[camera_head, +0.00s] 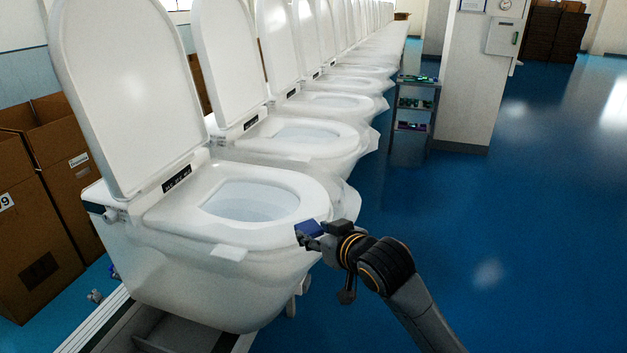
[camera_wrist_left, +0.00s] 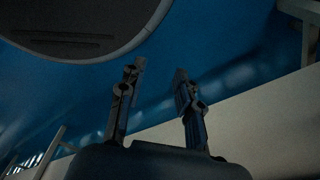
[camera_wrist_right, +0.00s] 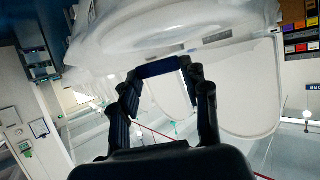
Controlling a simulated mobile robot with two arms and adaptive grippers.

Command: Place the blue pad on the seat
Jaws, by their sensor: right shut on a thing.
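The nearest toilet's seat (camera_head: 285,190) is lowered on the white bowl, with its lid (camera_head: 125,90) raised. The blue pad (camera_head: 308,229) is at the front right edge of that seat, in the fingers of my right gripper (camera_head: 316,238). In the right wrist view the pad (camera_wrist_right: 158,68) spans between the two fingertips, close to the white toilet. I cannot tell whether the pad touches the seat. My left gripper (camera_wrist_left: 158,85) shows only in the left wrist view, where its fingers are apart with nothing between them, over blue floor.
A row of similar toilets with raised lids (camera_head: 235,60) runs to the back. Cardboard boxes (camera_head: 50,180) stand at the left. A shelf cart (camera_head: 413,115) and a white pillar (camera_head: 470,80) stand beyond. The blue floor (camera_head: 520,220) on the right is clear.

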